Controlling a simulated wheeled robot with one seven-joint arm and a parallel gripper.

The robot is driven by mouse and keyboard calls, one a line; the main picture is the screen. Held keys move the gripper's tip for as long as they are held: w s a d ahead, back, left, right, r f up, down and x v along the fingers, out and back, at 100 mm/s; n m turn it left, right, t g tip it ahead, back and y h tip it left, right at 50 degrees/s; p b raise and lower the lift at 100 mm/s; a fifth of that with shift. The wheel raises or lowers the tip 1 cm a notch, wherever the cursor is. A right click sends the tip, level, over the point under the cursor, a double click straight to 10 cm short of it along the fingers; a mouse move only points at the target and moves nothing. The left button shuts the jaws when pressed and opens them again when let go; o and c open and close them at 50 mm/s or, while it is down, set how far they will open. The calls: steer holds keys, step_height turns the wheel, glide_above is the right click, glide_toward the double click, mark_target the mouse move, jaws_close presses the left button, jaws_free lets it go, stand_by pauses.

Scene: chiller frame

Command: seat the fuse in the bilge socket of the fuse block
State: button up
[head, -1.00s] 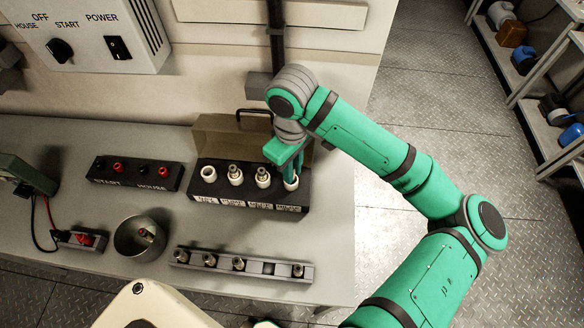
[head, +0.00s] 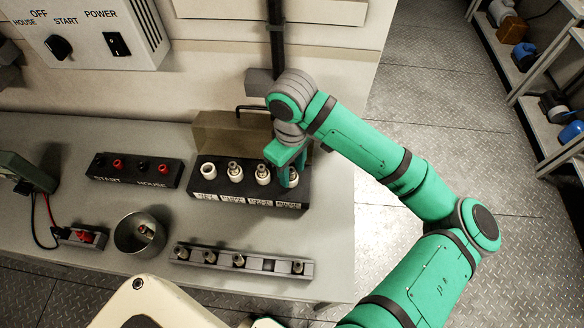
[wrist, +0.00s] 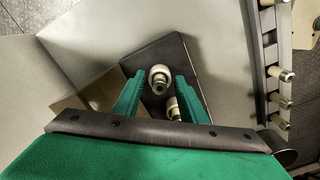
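The dark fuse block (head: 215,199) stands on the bench with a row of white sockets; its labels are too small to read. The far-left socket (head: 208,171) is empty. The two middle sockets hold metal-capped fuses (head: 234,168) (head: 262,172). My gripper (head: 289,178) is over the far-right socket, partly hiding it. In the wrist view, my fingers (wrist: 160,76) are apart, one on each side of a metal-capped fuse (wrist: 160,84) standing upright in its white socket. I see gaps between the fuse and both fingers. A neighbouring fuse (wrist: 173,110) shows below it.
A raised lid (head: 225,132) stands behind the block. In front are a rack (head: 220,268) with several fuses and one empty slot, and a metal cup (head: 126,244) with a fuse inside. A terminal strip (head: 135,176) lies left.

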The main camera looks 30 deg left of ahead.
mark_target(292, 171)
step_height(292, 171, up, 11)
stand_by(0.8)
steer(key=shift+s+f, duration=0.1)
steer(key=shift+f, duration=0.05)
stand_by(0.3)
